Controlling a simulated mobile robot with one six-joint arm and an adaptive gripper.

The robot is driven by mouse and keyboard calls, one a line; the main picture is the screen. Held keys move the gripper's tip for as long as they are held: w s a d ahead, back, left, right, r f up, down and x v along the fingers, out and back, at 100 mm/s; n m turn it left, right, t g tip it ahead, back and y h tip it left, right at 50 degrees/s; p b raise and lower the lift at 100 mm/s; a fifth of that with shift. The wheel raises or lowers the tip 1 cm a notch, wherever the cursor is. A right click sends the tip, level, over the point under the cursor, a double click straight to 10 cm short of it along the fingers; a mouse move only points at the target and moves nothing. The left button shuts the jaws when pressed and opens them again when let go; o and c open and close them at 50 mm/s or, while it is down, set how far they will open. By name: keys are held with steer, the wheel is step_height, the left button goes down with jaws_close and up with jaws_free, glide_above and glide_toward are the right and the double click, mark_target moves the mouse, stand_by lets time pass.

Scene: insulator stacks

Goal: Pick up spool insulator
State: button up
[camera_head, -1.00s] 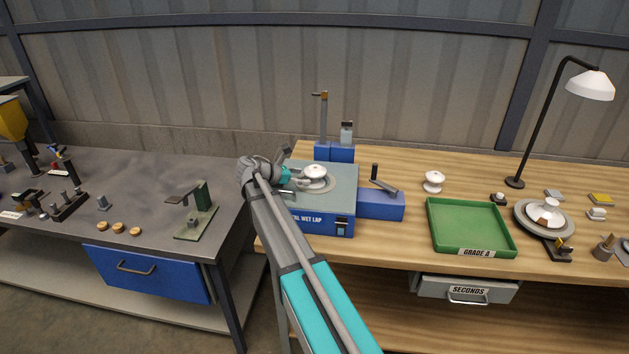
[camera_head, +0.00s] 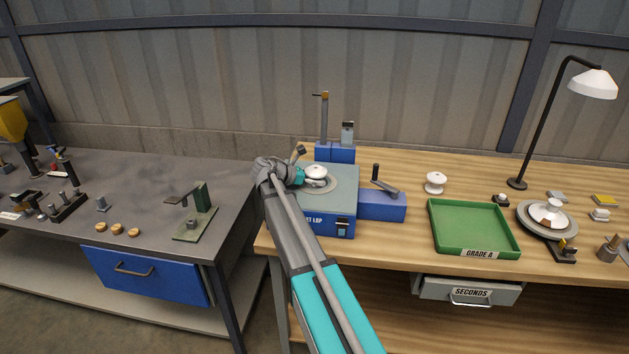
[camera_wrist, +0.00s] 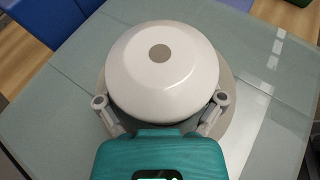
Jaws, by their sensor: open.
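A white spool insulator (camera_head: 315,173) sits on the round grey plate (camera_head: 345,189) on top of the blue wet lap machine. In the wrist view the insulator (camera_wrist: 162,72) shows from above as a white disc with a grey centre spot. My gripper (camera_wrist: 162,108) is open, with one finger on each side of the insulator's near part. Whether the fingers touch it I cannot tell. In the head view my gripper (camera_head: 302,175) is at the insulator's left side. A second white spool insulator (camera_head: 435,183) stands on the wooden bench to the right.
The blue machine (camera_head: 340,226) has a crank arm (camera_head: 383,182) on its right and posts behind it. A green Grade A tray (camera_head: 470,251) is empty. A lamp (camera_head: 519,180) and a turntable with a white piece (camera_head: 548,212) stand further right.

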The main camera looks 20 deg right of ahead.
steer(key=shift+d, duration=0.1)
stand_by(0.5)
jaws_close()
